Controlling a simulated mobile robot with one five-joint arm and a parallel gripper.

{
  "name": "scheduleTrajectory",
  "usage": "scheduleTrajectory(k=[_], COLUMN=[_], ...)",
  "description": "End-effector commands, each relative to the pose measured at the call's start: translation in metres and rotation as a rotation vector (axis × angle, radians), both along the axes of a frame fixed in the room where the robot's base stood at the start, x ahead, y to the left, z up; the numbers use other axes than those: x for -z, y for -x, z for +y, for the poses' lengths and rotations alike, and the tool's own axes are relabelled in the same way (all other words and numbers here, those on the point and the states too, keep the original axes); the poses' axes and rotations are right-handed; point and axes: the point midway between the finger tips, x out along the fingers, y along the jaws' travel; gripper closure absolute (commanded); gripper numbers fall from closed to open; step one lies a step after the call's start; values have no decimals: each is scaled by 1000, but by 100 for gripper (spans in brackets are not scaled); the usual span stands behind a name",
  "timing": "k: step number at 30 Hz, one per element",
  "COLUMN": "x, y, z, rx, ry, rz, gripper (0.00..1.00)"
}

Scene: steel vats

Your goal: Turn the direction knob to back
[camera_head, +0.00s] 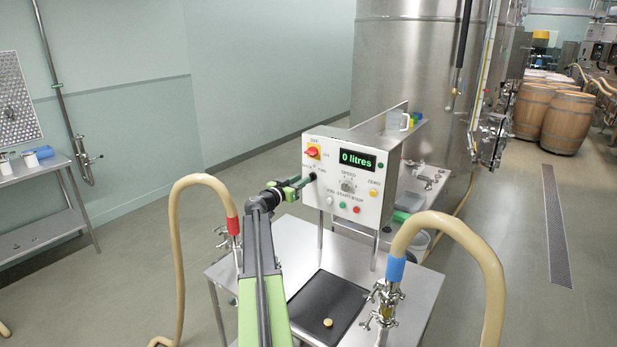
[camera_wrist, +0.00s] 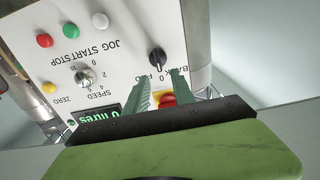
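The direction knob is a small black knob (camera_wrist: 157,60) on the white control panel (camera_head: 339,200). In the wrist view, which shows the panel upside down, lettering including a 0 lies beside it, partly covered by my fingers. Which mark the knob points to is too small to tell. My gripper (camera_wrist: 163,75) has two green fingers spread apart. Their tips are close to the knob, one toward each side, with a gap between them. I cannot tell if they touch it. In the head view my gripper (camera_head: 303,181) reaches the panel's left side and partly hides the knob.
The display (camera_head: 358,160) reads 0 litres. A speed knob (camera_head: 348,186) and several buttons are to the right. Hoses with a red cuff (camera_head: 233,226) and a blue cuff (camera_head: 395,269) flank the steel table (camera_head: 300,240).

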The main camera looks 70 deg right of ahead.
Motion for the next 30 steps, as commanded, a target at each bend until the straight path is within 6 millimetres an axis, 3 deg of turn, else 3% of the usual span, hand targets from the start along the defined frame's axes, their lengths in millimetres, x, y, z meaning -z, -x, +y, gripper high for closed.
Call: scheduleTrajectory(k=[1, 6, 18, 26, 30], x=[0, 0, 0, 0, 0], y=[3, 10, 15, 15, 15], z=[-15, -42, -52, -52, -52], rx=[3, 2, 1, 2, 2], ry=[0, -1, -1, -1, -1], rz=[0, 0, 0, 0, 0], gripper=[70, 70, 70, 100, 100])
